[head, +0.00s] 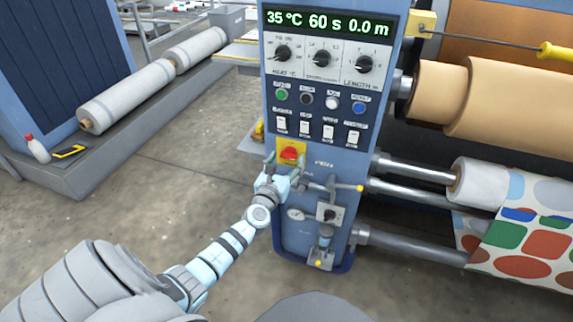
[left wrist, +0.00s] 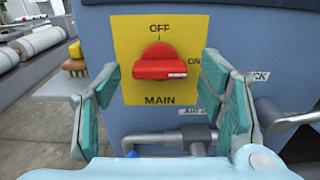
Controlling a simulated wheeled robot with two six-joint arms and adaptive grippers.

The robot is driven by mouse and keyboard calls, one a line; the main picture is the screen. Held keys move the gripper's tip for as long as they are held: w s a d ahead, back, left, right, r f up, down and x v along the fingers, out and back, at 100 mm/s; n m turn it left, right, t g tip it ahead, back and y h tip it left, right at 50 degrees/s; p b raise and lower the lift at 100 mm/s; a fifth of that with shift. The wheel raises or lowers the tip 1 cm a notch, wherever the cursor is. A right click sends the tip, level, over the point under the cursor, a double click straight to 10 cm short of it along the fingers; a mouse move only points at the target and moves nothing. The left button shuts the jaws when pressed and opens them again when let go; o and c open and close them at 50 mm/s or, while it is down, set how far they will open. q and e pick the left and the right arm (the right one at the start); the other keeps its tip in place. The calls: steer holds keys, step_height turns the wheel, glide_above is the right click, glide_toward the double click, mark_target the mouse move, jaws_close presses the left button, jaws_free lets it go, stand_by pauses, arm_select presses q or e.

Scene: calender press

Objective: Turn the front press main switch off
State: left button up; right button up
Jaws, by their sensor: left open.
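The main switch is a red knob (head: 290,154) on a yellow plate (head: 301,146), low on the blue control column. In the left wrist view the red knob (left wrist: 160,64) lies crosswise. The white mark on its right end is towards ON. The yellow plate (left wrist: 127,33) reads OFF at the top, ON at the right and MAIN below. My left gripper (head: 284,164) is open and faces the switch. Its teal fingers stand either side of the knob, apart from it. My right gripper is not in view.
Dials, buttons and white rocker switches (head: 305,130) sit above the main switch. A pipe with a valve handle (head: 345,187) and a gauge (head: 296,214) are just below it. Rollers (head: 480,185) and patterned fabric (head: 530,240) are at the right.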

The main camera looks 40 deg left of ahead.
arm_select(q)
steer(key=shift+c, duration=0.4)
steer(key=c, duration=1.1)
